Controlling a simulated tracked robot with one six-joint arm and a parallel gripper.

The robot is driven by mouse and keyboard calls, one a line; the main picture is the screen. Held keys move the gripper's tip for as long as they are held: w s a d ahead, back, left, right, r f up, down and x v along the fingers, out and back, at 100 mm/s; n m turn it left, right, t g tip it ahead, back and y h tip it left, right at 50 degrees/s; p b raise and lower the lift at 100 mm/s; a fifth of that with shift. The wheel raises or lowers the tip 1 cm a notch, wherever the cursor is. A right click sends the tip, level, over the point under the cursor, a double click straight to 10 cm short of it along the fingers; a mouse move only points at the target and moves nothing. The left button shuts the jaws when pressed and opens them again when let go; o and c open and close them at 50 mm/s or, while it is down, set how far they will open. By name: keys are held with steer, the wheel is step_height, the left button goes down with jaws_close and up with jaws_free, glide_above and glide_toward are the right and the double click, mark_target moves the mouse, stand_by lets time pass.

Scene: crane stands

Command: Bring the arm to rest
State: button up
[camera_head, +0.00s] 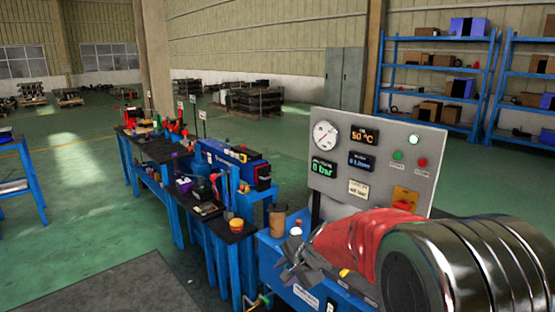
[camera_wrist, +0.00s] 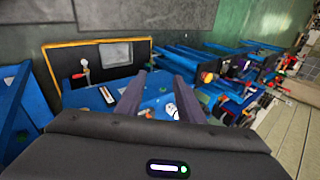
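My gripper (camera_head: 298,262) is at the lower middle of the head view, at the end of my arm, in front of the blue stand (camera_head: 268,262). In the wrist view its two dark fingers (camera_wrist: 159,76) stand apart, with nothing seen gripped between them. The blue stand's top (camera_wrist: 153,92) lies beyond and below the fingers. A small white item (camera_wrist: 171,111) shows between the fingers; I cannot tell its distance from them.
A grey gauge panel (camera_head: 335,190) stands upright close behind the gripper. A brown cup (camera_head: 278,220) is left of it. Blue benches with dark tops (camera_head: 197,205) carry tools further left. A yellow-edged dark panel (camera_wrist: 72,60) shows in the wrist view. Green floor (camera_head: 60,235) is open at left.

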steer(key=s+d+r+n+h, duration=0.1)
steer(key=s+d+r+n, duration=0.2)
steer(key=s, duration=0.8)
steer(key=s+d+r+n+h, duration=0.1)
steer(key=s+d+r+n, duration=0.3)
steer(key=s, duration=0.8)
steer(key=s+d+r+n+h, duration=0.2)
steer(key=s+d+r, duration=0.3)
steer(key=s, duration=0.6)
steer(key=shift+s+d+n+g, duration=0.25)
steer(key=shift+d+n+g, duration=0.05)
steer(key=shift+d+n, duration=0.55)
